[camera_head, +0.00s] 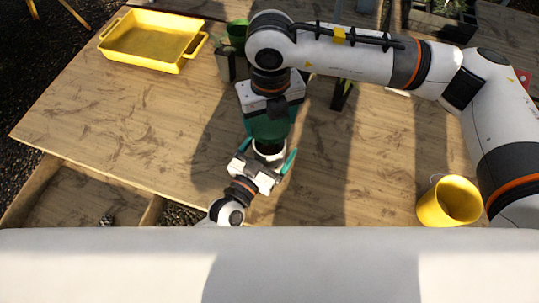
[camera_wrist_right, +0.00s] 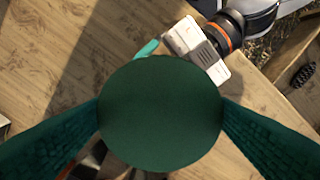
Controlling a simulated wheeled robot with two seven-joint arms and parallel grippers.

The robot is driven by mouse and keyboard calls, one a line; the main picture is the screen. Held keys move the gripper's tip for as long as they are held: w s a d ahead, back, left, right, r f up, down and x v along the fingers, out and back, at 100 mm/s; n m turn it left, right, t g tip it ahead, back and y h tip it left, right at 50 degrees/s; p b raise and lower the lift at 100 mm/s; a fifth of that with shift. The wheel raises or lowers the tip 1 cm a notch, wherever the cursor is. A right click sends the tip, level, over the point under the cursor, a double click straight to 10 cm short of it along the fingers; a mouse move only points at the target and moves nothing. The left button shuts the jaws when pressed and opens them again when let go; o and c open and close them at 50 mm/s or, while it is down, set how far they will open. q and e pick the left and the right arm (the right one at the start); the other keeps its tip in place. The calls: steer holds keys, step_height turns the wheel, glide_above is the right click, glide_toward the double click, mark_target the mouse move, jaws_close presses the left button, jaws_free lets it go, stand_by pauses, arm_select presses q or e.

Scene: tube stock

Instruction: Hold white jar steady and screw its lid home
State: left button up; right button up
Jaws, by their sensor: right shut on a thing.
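In the head view my right gripper (camera_head: 268,128) points down over the table's middle. In the right wrist view its green fingers are shut on a dark green round lid (camera_wrist_right: 160,115). The white jar (camera_head: 268,157) shows only in part below the right gripper; the lid hides it in the wrist view. Whether lid and jar touch is hidden. My left gripper (camera_head: 266,160) comes from the front edge with a teal finger on each side of the jar. I cannot tell whether those fingers touch it. It also shows partly in the wrist view (camera_wrist_right: 178,45).
A yellow tray (camera_head: 118,56) lies at the back left. A green pot (camera_head: 238,29) and a grey container (camera_head: 223,66) stand behind my right gripper. A yellow cup (camera_head: 432,208) stands at the front right. The wooden table (camera_head: 130,130) is clear at left.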

arm_select(q)
steer(key=c, duration=1.5)
steer(key=shift+o, duration=0.2)
arm_select(e)
steer(key=shift+f, duration=2.5)
steer(key=shift+f, duration=0.1)
steer(key=shift+f, duration=0.8)
steer(key=shift+f, duration=0.55)
